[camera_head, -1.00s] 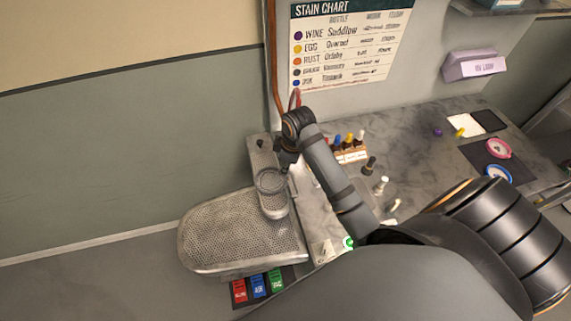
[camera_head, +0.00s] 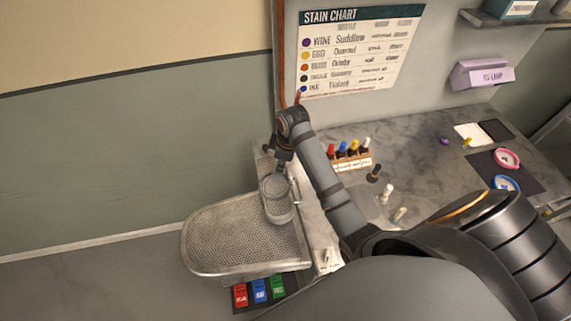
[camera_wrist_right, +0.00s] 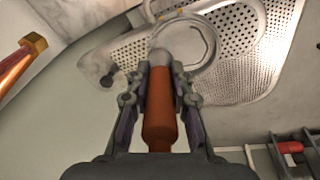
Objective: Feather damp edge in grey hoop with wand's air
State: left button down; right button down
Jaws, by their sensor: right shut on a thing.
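My right gripper (camera_wrist_right: 160,85) is shut on the wand (camera_wrist_right: 161,112), which has an orange-brown handle and a rounded pale tip. In the head view, my right gripper (camera_head: 281,158) is above the narrow perforated board, and the wand is hard to make out there. The grey hoop (camera_head: 274,187) lies on that narrow board. In the right wrist view the hoop (camera_wrist_right: 213,48) shows as a ring behind the wand's tip, which overlaps its lower left part. I cannot tell the gap between tip and hoop. A damp edge cannot be made out. My left gripper is out of view.
A wide perforated board (camera_head: 240,246) lies below the narrow one, with red, blue and green pedals (camera_head: 260,289) beneath. A bottle rack (camera_head: 349,157), loose bottles (camera_head: 386,191), a pink hoop (camera_head: 506,159) and a blue hoop (camera_head: 505,184) are on the counter at right.

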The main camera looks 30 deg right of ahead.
jog(key=shift+w+a, duration=0.3)
jog(key=shift+w, duration=0.05)
jog(key=shift+a, duration=0.15)
jog(key=shift+w+a, duration=0.15)
jog(key=shift+a, duration=0.4)
jog(key=shift+w+a, duration=0.15)
jog(key=shift+a, duration=0.35)
jog(key=shift+s+a, duration=0.1)
jog(key=shift+a, duration=0.05)
jog(key=shift+s+a, duration=0.2)
jog(key=shift+a, duration=0.3)
jog(key=shift+s+a, duration=0.2)
jog(key=shift+a, duration=0.25)
